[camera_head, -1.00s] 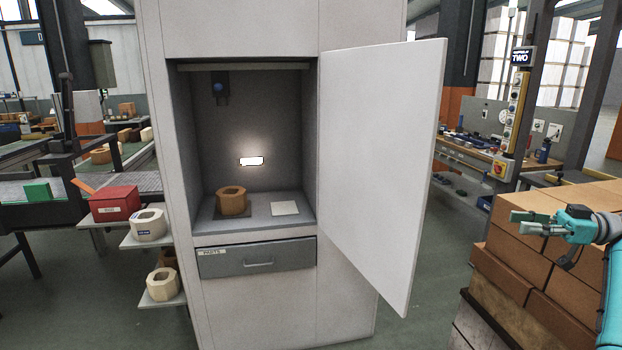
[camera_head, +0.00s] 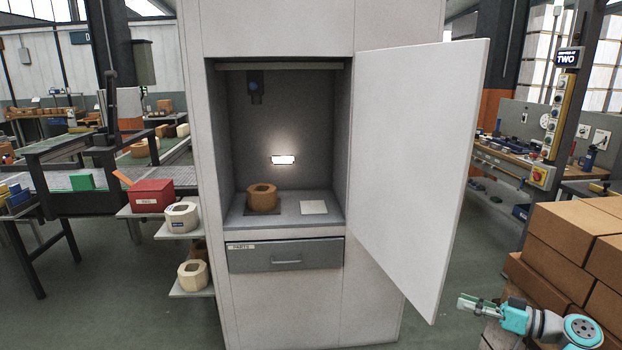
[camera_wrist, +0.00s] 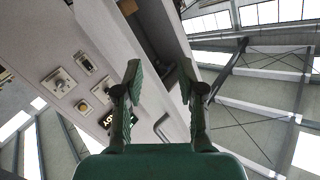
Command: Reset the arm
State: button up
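My gripper (camera_head: 466,304) is at the lower right in the head view, at the end of my teal and grey arm. It is in front of the brown brick stack and below and right of the cabinet's open door. In the wrist view my gripper (camera_wrist: 158,82) shows two green fingers set well apart, with nothing between them. The wrist view looks upward past the fingers, to a panel with switches (camera_wrist: 60,83) and the roof beams. Nothing is held.
A white cabinet stands open, its door (camera_head: 420,170) swung right. Inside are a brown ring-shaped block (camera_head: 262,198) and a pale square pad (camera_head: 314,207). A drawer (camera_head: 285,256) is below, shut. A red box (camera_head: 152,195) stands left.

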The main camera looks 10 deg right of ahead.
jog(key=s+a+f+m+h, duration=0.2)
jog(key=a+f+m+h, duration=0.1)
jog(key=a+f, duration=0.55)
jog(key=s+a+f+m+h, duration=0.25)
jog(key=a+f, duration=0.35)
jog(key=f, duration=0.6)
jog(key=s+a+f+m+h, duration=0.1)
jog(key=s+a+f+h, duration=0.1)
jog(key=s+a+f, duration=0.4)
jog(key=s+a+f+m+h, duration=0.15)
jog(key=s+a+f, duration=0.25)
jog(key=s, duration=0.4)
jog(key=s+a+r+h, duration=0.2)
jog(key=s, duration=0.6)
jog(key=s+a+r+h, duration=0.1)
jog(key=s+a, duration=0.1)
jog(key=s, duration=0.6)
jog(key=s+a+r+n+t, duration=0.1)
jog(key=s+r+n, duration=0.1)
jog(key=s+r, duration=0.5)
jog(key=s+a+r+n+t, duration=0.1)
jog(key=s+a+r+n, duration=0.1)
jog(key=s+r, duration=0.4)
notch_tip(320, 180, up, 5)
jog(key=shift+s+r+y, duration=0.1)
jog(key=shift+s+y, duration=0.2)
jog(key=shift+s, duration=0.1)
